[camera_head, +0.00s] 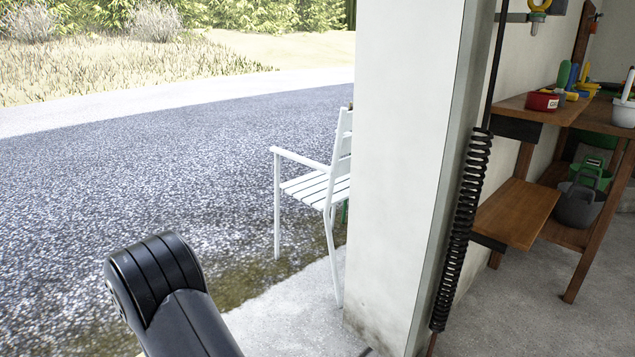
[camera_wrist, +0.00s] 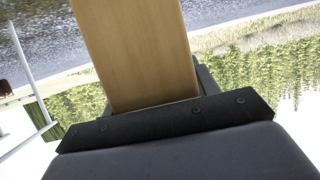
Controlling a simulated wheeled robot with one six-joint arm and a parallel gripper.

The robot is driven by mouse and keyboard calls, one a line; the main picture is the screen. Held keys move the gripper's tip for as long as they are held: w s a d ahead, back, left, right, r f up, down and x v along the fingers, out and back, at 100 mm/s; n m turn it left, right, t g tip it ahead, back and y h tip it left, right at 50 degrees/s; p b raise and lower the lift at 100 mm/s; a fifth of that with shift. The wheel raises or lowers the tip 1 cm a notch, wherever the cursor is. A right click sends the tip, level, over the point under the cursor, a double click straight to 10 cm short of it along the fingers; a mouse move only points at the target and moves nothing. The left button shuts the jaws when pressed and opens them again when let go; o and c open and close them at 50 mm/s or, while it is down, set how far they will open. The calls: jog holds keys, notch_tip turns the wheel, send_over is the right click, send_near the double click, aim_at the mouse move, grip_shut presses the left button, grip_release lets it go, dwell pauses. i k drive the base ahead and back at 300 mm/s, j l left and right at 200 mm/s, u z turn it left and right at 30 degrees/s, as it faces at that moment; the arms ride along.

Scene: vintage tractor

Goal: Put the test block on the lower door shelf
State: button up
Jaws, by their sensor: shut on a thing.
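A light-brown wooden block, which I take to be the test block (camera_wrist: 138,50), fills the upper middle of the wrist view. My gripper (camera_wrist: 170,120) is shut on it; the block's far end runs out of the picture. A wooden lower shelf (camera_head: 517,212) stands just right of the doorway post in the head view, its visible top bare. I take it to be the lower door shelf. My gripper and the block are not visible in the head view; only a black part of my arm shows at the lower left.
A white door post (camera_head: 404,180) with a black coil spring (camera_head: 463,230) stands between my arm and the shelf. A white chair (camera_head: 318,185) stands outside. Concrete floor near the shelves is clear.

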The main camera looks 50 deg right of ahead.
aim_at(516, 208)
jog(key=z, duration=1.55)
jog(key=l+z, duration=0.35)
jog(key=i+l+z, duration=0.3)
jog(key=l+z, duration=0.35)
